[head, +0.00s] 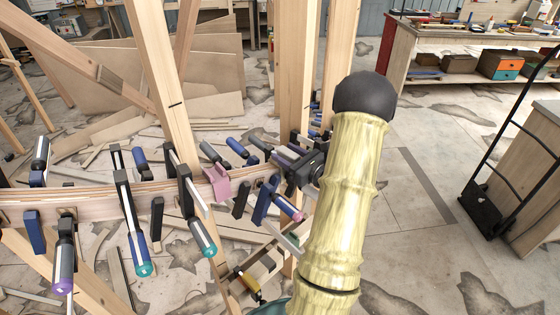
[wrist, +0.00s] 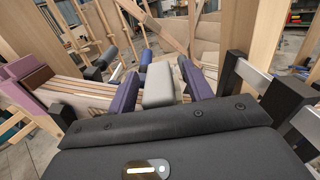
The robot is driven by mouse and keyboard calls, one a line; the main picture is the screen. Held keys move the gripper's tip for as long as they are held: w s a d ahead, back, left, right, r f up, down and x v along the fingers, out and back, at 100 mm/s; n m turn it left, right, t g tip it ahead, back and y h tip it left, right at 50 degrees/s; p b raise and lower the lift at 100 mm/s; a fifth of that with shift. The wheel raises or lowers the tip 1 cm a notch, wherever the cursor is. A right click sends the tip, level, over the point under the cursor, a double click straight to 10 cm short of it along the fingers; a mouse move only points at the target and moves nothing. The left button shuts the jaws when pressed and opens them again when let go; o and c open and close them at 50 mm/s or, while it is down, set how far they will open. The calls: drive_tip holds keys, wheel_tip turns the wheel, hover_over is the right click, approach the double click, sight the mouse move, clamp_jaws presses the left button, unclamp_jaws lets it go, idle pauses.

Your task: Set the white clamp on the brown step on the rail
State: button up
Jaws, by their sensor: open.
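In the wrist view my gripper (wrist: 160,72) is open, with dark blue fingers to either side of a pale grey-white block. This block looks like part of the white clamp (wrist: 158,88); I cannot tell whether the fingers touch it. A brown block, which looks like the brown step (wrist: 38,77), is on the laminated rail (wrist: 85,90) at the left, beside a pink piece (wrist: 22,96). In the head view my dark gripper (head: 300,172) is at the rail's right end, partly behind my arm. The white clamp is not clearly visible there.
Several clamps with blue, teal and purple handles (head: 137,250) hang along the curved rail (head: 90,196). Upright timber posts (head: 160,75) stand close behind it. A clamp with a silver bar (wrist: 252,76) is close at the right of my gripper. Open floor (head: 420,230) lies at the right.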

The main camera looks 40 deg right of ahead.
clamp_jaws()
drive_tip(key=shift+r, duration=0.1)
idle(0.4)
drive_tip(key=shift+r+b, duration=1)
drive_tip(key=shift+r, duration=4)
